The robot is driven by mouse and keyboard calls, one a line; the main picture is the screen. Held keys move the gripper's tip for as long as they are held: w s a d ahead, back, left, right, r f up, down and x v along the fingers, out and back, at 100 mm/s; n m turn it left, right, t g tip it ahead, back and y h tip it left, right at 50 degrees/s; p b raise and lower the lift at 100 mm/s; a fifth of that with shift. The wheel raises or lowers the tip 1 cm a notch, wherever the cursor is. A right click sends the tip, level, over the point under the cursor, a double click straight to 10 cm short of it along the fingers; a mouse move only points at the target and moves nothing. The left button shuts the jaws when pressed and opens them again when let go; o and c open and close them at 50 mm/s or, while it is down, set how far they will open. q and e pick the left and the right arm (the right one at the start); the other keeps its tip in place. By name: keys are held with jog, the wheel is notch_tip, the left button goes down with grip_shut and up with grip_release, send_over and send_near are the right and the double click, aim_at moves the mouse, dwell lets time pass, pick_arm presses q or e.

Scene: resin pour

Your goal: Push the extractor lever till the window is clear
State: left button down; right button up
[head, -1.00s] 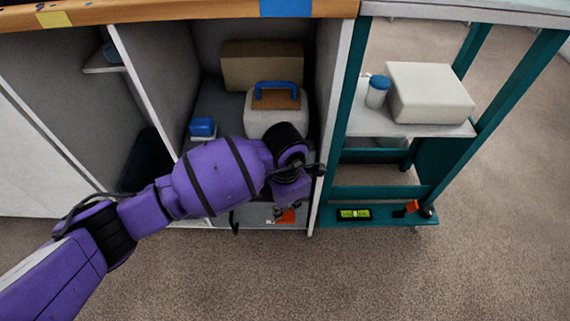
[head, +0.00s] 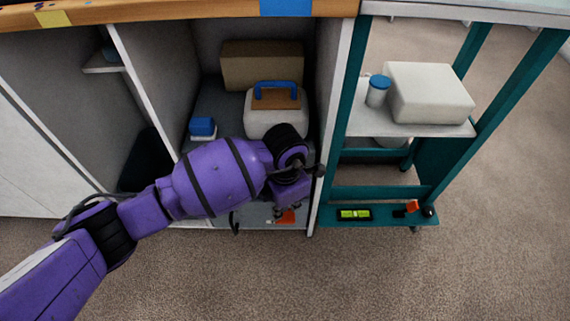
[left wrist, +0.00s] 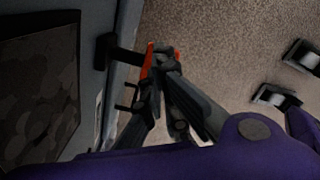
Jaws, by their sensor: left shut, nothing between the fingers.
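My left gripper (left wrist: 163,60) is shut and empty in the left wrist view. A dark handle (left wrist: 124,58) juts from the pale panel edge on the left, close beside the fingertips; I cannot tell if they touch. I take it for the lever. A dark mottled pane (left wrist: 40,90), perhaps the window, is set in the panel at the far left. In the head view my left wrist (head: 290,190) is at the cabinet's front right edge, beside a dark knob (head: 320,170) on the white post. The fingers are mostly hidden there. My right gripper is out of view.
The cabinet holds a white case with blue handle (head: 275,122), a cardboard box (head: 262,66) and a blue item (head: 202,126). An orange piece (head: 286,216) lies low beneath the wrist. A teal trolley (head: 385,215) stands right, bearing a green-yellow strip (head: 354,214). Carpet in front is clear.

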aim_at(285, 215)
pick_arm(q)
jog(key=shift+f+b, duration=0.4)
jog(key=shift+f, duration=0.55)
jog(key=shift+f+b, duration=0.45)
jog(key=shift+f, duration=0.65)
jog(key=shift+r+p, duration=1.75)
jog(key=shift+r, duration=0.55)
jog(key=shift+f, duration=0.1)
